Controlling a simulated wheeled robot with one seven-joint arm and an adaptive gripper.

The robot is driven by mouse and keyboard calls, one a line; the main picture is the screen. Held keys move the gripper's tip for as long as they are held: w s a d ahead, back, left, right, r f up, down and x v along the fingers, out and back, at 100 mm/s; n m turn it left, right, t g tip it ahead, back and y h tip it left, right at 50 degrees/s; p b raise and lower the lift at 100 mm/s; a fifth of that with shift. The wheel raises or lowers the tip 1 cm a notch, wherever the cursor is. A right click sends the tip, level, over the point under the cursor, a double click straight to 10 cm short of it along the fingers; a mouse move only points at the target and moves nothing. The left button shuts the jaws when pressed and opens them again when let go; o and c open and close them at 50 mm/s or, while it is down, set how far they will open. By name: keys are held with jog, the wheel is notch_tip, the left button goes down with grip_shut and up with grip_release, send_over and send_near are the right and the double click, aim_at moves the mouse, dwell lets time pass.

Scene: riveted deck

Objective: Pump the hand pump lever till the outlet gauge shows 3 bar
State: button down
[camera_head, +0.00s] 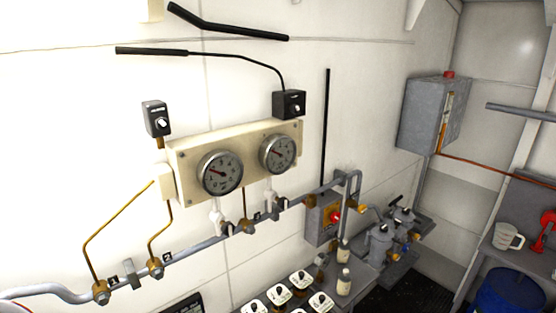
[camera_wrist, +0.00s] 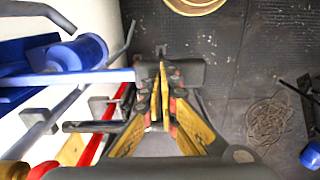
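In the wrist view a blue bar (camera_wrist: 105,76) ends in a dark grip (camera_wrist: 188,73), which looks like the pump lever. A blue cylinder (camera_wrist: 78,54), likely the pump body, is beside it. My gripper (camera_wrist: 161,68) has its yellow-and-black fingers almost together, with their tips over the dark grip. Whether they touch it I cannot tell; the grip does not look clasped. In the head view two round gauges, left (camera_head: 220,172) and right (camera_head: 277,154), sit on a cream panel (camera_head: 185,160). Both needles point up-left. Their labels and values are too small to read. My gripper is outside the head view.
A grey pipe (camera_head: 205,243) with brass fittings runs below the gauges. A grey box (camera_head: 432,113) hangs right. In the wrist view a red bar (camera_wrist: 112,118) lies near the fingers at left. A coiled rope (camera_wrist: 268,120) lies on the dark floor (camera_wrist: 225,65), which is otherwise largely clear.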

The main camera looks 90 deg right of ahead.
jog(key=shift+f+b, duration=1.9)
jog(key=shift+f, duration=1.1)
notch_tip(320, 180, up, 12)
jog(key=p, duration=0.8)
jog(key=shift+r, duration=0.15)
jog(key=shift+f+b, duration=4.25)
jog(key=shift+f, duration=2.1)
notch_tip(320, 180, up, 12)
jog(key=p, duration=0.8)
jog(key=shift+r+p, duration=0.25)
jog(key=shift+p, duration=0.1)
jog(key=shift+r, duration=0.1)
